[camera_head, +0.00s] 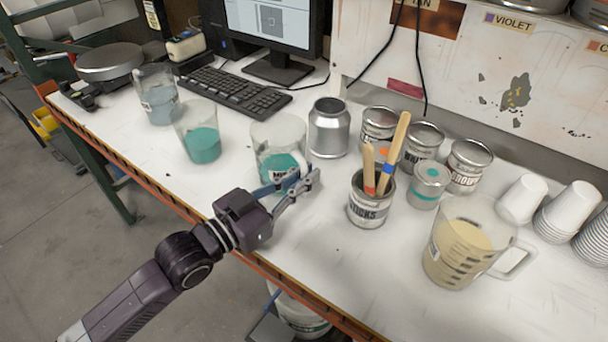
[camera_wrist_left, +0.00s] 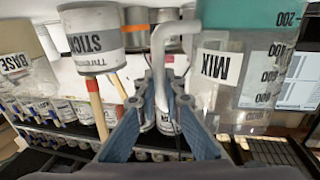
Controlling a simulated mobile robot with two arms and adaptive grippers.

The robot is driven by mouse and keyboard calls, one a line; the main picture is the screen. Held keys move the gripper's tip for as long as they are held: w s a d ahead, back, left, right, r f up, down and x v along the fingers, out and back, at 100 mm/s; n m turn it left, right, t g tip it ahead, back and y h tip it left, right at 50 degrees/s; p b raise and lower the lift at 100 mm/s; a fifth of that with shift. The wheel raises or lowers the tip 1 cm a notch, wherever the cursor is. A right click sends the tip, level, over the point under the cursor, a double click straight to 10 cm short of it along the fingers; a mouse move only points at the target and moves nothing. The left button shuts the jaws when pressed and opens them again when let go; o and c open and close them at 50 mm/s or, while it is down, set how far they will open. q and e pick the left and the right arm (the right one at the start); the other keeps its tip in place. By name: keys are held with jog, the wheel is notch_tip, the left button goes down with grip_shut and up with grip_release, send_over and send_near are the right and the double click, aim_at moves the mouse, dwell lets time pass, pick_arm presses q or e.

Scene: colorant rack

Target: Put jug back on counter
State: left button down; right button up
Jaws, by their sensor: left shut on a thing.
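The clear jug (camera_head: 278,135) with teal liquid and a MIX label is upright at the front middle of the white counter (camera_head: 310,235). In the left wrist view, which is upside down, the jug (camera_wrist_left: 245,75) fills the right side and its pale handle (camera_wrist_left: 160,60) runs between the fingers. My left gripper (camera_head: 292,187) is shut on this handle, at the jug's near right side. The fingers also show in the left wrist view (camera_wrist_left: 160,105). The gripper hides part of the jug's base, so I cannot tell whether it touches the counter. My right gripper is out of view.
A teal-filled beaker (camera_head: 201,135) and a grey-blue one (camera_head: 158,97) stand left of the jug. A metal can (camera_head: 329,128) stands close behind it. The stick can (camera_head: 368,205) and a beige-filled jug (camera_head: 462,250) stand to the right. The front middle counter is clear.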

pick_arm(q)
jog(key=c, duration=2.5)
grip_release()
jog(key=shift+f, duration=0.15)
jog(key=o, duration=0.5)
jog(key=shift+c, duration=0.2)
jog(key=shift+r, duration=0.3)
jog(key=v, duration=0.3)
jog(key=b+v, duration=0.1)
jog(key=v, duration=0.2)
jog(key=b+v, duration=0.1)
jog(key=v, duration=0.3)
jog(key=shift+f, duration=0.25)
jog(key=shift+v, duration=1)
jog(key=shift+r, duration=0.15)
